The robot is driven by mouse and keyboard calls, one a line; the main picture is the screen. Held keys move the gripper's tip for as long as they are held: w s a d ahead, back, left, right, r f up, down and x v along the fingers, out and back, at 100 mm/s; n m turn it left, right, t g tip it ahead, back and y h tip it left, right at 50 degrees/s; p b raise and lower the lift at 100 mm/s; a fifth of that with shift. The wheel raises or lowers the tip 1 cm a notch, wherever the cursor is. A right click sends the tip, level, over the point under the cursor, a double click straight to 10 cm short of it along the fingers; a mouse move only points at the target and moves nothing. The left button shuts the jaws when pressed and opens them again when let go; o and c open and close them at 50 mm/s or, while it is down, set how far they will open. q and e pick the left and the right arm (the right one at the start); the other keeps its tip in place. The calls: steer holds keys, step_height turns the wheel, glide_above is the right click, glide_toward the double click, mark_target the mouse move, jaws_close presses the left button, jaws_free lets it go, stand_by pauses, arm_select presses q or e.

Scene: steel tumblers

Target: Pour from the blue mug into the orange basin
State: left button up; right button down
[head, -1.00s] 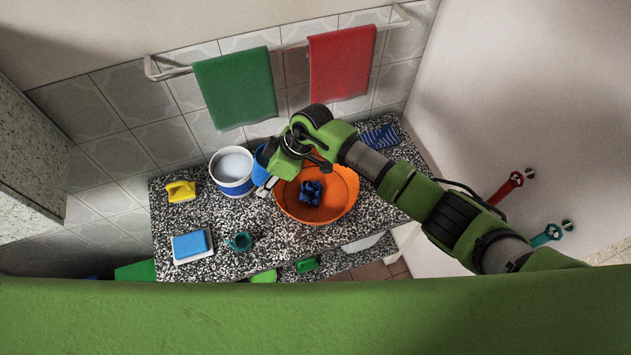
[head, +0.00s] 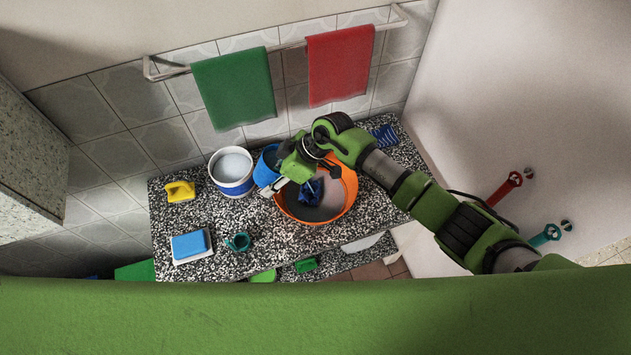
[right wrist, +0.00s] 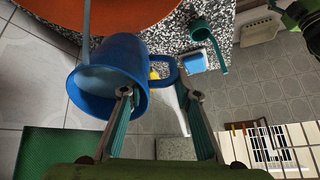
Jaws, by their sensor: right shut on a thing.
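The blue mug (head: 265,167) is in my right gripper (head: 281,178), over the left side of the orange basin (head: 349,184). In the right wrist view the mug (right wrist: 125,60) is tilted, and a greyish stream (right wrist: 87,35) runs from its mouth toward the basin (right wrist: 110,12). The fingers of my right gripper (right wrist: 161,98) are at its handle side; the exact contact is hard to see. Grey liquid lies in the basin around a dark blue crumpled cloth (head: 312,190), partly hidden by my gripper.
A white and blue tub (head: 232,172) stands left of the mug on the speckled counter (head: 215,215). Green (head: 234,88) and red (head: 340,65) towels hang behind.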

steer(key=shift+a, duration=0.15)
steer(key=shift+d+y, duration=0.4)
steer(key=shift+d, duration=0.05)
steer(key=shift+a+f, duration=0.1)
steer(key=shift+a, duration=0.05)
steer(key=shift+w+d+f+y, duration=0.1)
steer(key=shift+d+y, duration=0.3)
steer(key=shift+d, duration=0.1)
steer(key=shift+a, duration=0.15)
steer(key=shift+f, duration=0.1)
